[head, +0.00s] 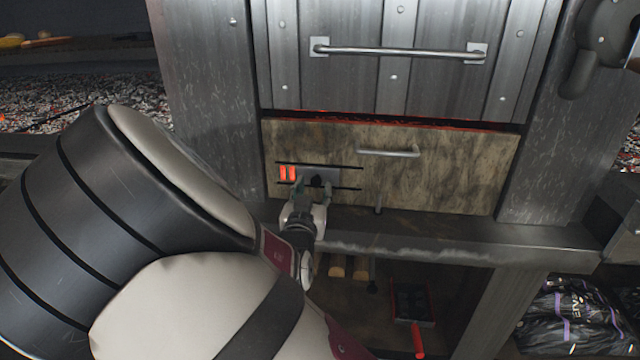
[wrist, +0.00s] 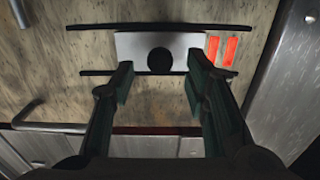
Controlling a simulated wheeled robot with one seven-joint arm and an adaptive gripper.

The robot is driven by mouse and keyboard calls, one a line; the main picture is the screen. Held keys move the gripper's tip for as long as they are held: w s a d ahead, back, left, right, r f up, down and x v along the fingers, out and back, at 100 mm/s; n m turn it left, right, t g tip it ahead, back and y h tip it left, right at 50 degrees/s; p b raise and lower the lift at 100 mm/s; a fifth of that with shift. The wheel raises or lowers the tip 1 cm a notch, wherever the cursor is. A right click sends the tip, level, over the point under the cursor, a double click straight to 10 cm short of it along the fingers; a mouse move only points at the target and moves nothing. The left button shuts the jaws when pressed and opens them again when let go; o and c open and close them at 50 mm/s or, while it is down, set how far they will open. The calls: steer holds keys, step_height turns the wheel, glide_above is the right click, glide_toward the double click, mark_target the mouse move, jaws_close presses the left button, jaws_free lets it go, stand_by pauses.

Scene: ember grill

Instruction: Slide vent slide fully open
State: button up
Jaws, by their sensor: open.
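The vent slide is a pale metal plate (head: 331,172) with a round black knob (head: 316,181), set between two dark horizontal rails on the stone-coloured lower panel. Two glowing orange slots (head: 287,173) show uncovered to the left of the plate. In the wrist view the plate (wrist: 130,44) has the slots (wrist: 222,50) on its right, and the knob (wrist: 159,61) faces me. My gripper (head: 314,188) is open in front of the plate. In the wrist view its fingers (wrist: 158,82) stand apart on either side of the knob, with gaps showing. Whether the fingertips touch the plate is unclear.
A bar handle (head: 388,153) sits right of the slide on the same panel. A larger door with a long handle (head: 397,51) is above. A ledge (head: 440,242) juts out below. A red-handled tool (head: 417,338) lies on the shelf beneath.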

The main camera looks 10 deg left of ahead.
steer(key=shift+w, duration=0.9)
jaws_close()
steer(key=shift+s+d+b, duration=0.1)
steer(key=shift+d+b, duration=0.2)
steer(key=shift+d, duration=2.5)
jaws_free()
steer(key=shift+d, duration=0.15)
